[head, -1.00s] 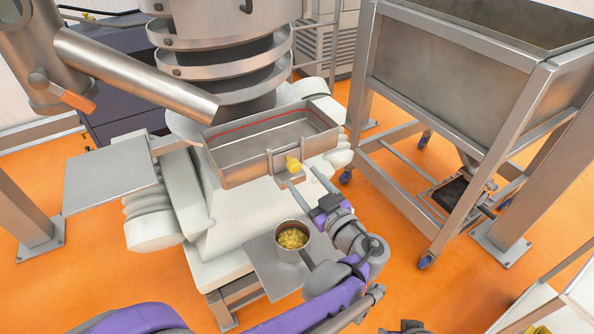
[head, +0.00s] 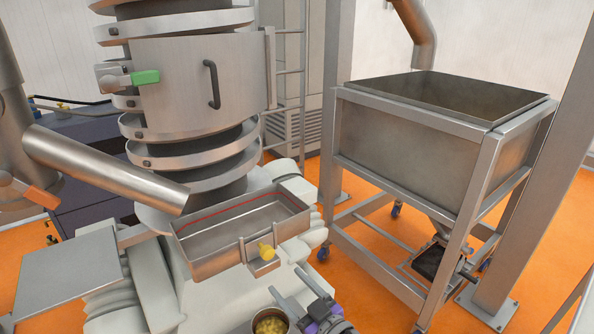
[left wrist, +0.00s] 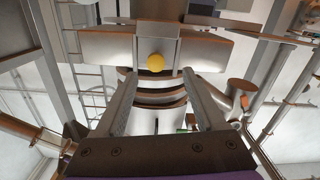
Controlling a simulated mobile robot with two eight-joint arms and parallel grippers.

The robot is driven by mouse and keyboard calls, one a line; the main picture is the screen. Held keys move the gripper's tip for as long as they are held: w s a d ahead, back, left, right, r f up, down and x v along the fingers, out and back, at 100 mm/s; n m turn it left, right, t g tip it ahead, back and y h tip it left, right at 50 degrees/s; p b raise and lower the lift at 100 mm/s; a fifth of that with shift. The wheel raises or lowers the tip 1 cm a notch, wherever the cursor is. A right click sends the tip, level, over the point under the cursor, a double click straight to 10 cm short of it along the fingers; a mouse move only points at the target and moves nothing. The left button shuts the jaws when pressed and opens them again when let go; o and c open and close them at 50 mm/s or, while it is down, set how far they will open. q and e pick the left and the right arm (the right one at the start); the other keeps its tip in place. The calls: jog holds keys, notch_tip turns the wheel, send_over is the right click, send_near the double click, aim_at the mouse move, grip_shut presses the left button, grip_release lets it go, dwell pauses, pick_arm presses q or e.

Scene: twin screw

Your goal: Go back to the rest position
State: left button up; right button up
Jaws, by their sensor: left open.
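My left gripper (head: 287,284) is at the bottom of the head view, its jaws open and empty. It is just in front of a yellow knob (head: 265,250) on the front of a steel tray (head: 212,262), apart from it. In the left wrist view, the open fingers (left wrist: 157,73) reach up on either side, with the yellow knob (left wrist: 155,62) seen between and beyond them. My right gripper is in neither view.
A steel pot of yellowish pieces (head: 270,322) is cut off at the bottom edge, close beside my left gripper. A steel hopper (head: 420,135) on a wheeled frame stands at right. A large steel vessel (head: 180,80) rises behind the tray. Orange floor lies between.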

pick_arm(q)
jog(key=s+a+f+m+g+h, duration=0.2)
jog(key=s+a+f+g, duration=0.2)
jog(key=a, duration=0.4)
jog(key=s+a+f+m+g+h, duration=0.1)
jog(key=s+a+f+m+g, duration=0.15)
jog(key=s+a+f, duration=0.4)
jog(key=s+a+f+m+g+h, duration=0.1)
jog(key=s+f+m+h, duration=0.1)
jog(key=s+h, duration=0.3)
jog(key=s+a+f+m+g+h, duration=0.1)
jog(key=s+f+m+g+h, duration=0.15)
jog(key=s, duration=0.35)
notch_tip(320, 180, up, 9)
jog(key=w+t+p, duration=0.1)
jog(key=p, duration=0.7)
jog(key=shift+w+d+r, duration=0.15)
